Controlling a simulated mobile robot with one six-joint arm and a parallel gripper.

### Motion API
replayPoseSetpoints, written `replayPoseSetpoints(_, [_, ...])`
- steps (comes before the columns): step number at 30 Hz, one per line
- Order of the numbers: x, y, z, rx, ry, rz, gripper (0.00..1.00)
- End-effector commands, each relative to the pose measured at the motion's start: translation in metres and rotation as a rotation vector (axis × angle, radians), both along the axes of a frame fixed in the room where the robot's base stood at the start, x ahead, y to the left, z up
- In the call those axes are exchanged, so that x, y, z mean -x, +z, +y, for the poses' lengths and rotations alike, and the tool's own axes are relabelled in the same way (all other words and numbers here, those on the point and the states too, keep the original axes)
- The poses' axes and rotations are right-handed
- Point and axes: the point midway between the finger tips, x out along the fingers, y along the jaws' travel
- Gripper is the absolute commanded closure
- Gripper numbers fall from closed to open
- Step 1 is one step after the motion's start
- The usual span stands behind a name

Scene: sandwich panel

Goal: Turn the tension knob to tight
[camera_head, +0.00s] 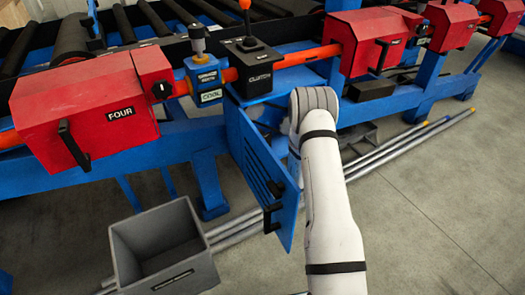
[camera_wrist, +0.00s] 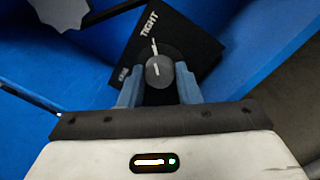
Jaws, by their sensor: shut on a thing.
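In the wrist view the tension knob (camera_wrist: 159,72) is a round dark-grey knob on a black plate (camera_wrist: 190,38). White lettering TIGHT stands at the plate's upper edge, and a smaller word, too blurred to read, is at its left. A white line on the knob points up and slightly left, roughly between the two words and nearer TIGHT. My gripper (camera_wrist: 159,92) has its blue-grey fingers on both sides of the knob, shut on it. In the head view my white arm reaches down behind the open blue door, and the gripper and knob are hidden.
The blue door (camera_head: 262,172) with black handles hangs open left of my arm. A grey bin (camera_head: 190,262) stands on the floor at lower left. Red boxes (camera_head: 85,105) line the orange rail above. Metal pipes (camera_head: 405,143) lie on the floor. Blue walls surround the plate closely.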

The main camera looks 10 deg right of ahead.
Motion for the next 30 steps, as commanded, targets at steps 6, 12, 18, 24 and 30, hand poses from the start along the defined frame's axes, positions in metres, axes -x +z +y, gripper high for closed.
replayPoseSetpoints(6, [0.0015, -0.0023, 0.0014, -0.03, 0.004, 0.015, 0.93])
replayPoseSetpoints(12, [0.0015, -0.0024, 0.0013, -0.032, 0.003, 0.016, 0.93])
replayPoseSetpoints(18, [0.0015, -0.0025, 0.0013, -0.031, 0.003, 0.016, 0.68])
replayPoseSetpoints(24, [0.0009, -0.0015, 0.0007, -0.031, 0.002, 0.014, 0.52])
replayPoseSetpoints(30, [0.0005, -0.0008, 0.0002, -0.031, 0.001, 0.012, 0.48])
